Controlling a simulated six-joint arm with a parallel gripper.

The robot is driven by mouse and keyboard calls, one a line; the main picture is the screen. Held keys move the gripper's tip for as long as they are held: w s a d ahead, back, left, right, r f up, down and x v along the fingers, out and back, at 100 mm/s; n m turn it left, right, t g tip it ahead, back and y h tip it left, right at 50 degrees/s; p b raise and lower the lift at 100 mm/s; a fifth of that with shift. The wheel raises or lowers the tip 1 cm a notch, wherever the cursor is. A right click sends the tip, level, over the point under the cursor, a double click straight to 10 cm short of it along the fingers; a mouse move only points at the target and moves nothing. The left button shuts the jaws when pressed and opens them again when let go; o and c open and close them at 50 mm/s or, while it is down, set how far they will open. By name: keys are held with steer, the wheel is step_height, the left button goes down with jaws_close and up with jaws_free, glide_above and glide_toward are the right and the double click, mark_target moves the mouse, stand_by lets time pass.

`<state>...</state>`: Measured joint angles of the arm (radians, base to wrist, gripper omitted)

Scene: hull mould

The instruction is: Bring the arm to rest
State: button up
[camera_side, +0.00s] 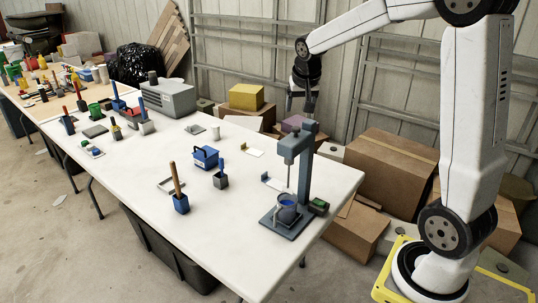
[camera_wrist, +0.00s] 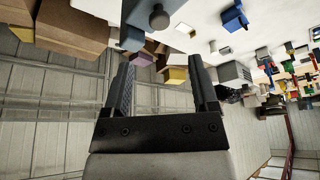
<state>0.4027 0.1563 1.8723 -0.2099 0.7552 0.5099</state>
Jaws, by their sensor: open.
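My gripper (camera_side: 301,104) hangs in the air beyond the far edge of the white table, behind the drill-press-like stand, in the side view. In the wrist view its two dark fingers (camera_wrist: 161,72) stand apart with nothing held between them. My arm reaches from the right, raised and bent, clear of the table. How high the gripper is above the things behind it cannot be told exactly.
The white table (camera_side: 130,178) bears a grey stand (camera_side: 290,150) with a blue cup (camera_side: 287,201), a blue box (camera_side: 205,157), tool holders and a grey machine (camera_side: 168,97). Cardboard boxes (camera_side: 385,170) fill the floor between table and wall.

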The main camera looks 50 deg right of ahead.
steer(key=shift+a, duration=0.1)
steer(key=s+a+f+n+y, duration=0.1)
steer(key=s+a+f+n, duration=0.3)
steer(key=a, duration=0.6)
steer(key=s+a+f+n+y, duration=0.2)
steer(key=s+a+f+n, duration=0.3)
steer(key=s+a+f, duration=0.4)
steer(key=shift+s+a+f+g, duration=0.15)
steer(key=shift+a+f+g, duration=0.15)
steer(key=shift+a+f, duration=0.4)
steer(key=shift+d+f, duration=0.1)
